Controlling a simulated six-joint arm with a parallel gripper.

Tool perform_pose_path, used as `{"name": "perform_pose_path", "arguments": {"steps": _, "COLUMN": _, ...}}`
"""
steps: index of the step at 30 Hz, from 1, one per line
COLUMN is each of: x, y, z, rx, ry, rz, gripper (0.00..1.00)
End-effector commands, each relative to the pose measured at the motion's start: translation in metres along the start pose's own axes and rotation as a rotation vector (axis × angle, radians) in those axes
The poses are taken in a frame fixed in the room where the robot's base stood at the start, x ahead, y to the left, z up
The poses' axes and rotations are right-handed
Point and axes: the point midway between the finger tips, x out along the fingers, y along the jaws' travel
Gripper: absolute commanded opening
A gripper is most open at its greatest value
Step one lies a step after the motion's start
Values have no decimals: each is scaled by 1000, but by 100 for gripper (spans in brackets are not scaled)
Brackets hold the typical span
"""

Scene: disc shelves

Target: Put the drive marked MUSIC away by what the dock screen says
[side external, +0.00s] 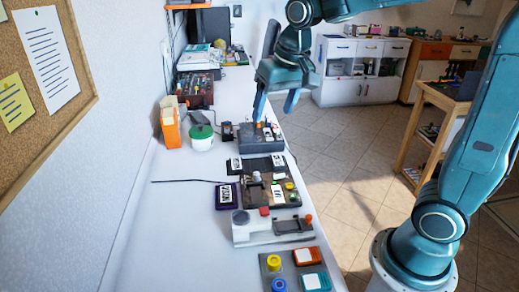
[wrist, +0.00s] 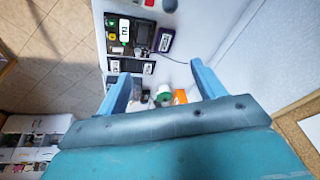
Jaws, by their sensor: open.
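A dark purple drive (side external: 227,196) with a white label lies flat on the white bench, left of a dark device (side external: 262,184). Its lettering is too small to read surely, but could be MUSIC. It also shows in the wrist view (wrist: 165,41). The dark device carries a white tag, coloured buttons and a dark panel (wrist: 143,33); I cannot tell whether this is the dock screen, and no text on it is legible. My gripper (side external: 275,107) is open and empty, high above the bench near the grey unit (side external: 262,136). It also shows in the wrist view (wrist: 160,72).
A dark strip with white labels (side external: 257,163) lies behind the device. A light tray (side external: 245,231) and a panel with coloured blocks (side external: 296,272) stand nearer. A green-lidded tub (side external: 202,138) and orange box (side external: 170,128) stand by the wall. The bench's left front is clear.

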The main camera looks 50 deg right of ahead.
Motion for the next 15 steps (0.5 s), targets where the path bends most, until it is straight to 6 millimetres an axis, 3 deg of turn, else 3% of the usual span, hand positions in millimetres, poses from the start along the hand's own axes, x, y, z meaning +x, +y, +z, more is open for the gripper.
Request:
{"name": "perform_pose_path", "arguments": {"steps": 6, "x": -30, "y": 11, "z": 47, "rx": -88, "ry": 57, "rz": -18, "gripper": 68}}
{"name": "perform_pose_path", "arguments": {"steps": 15, "x": -48, "y": 28, "z": 112, "rx": -207, "ry": 131, "rz": -34, "gripper": 68}}
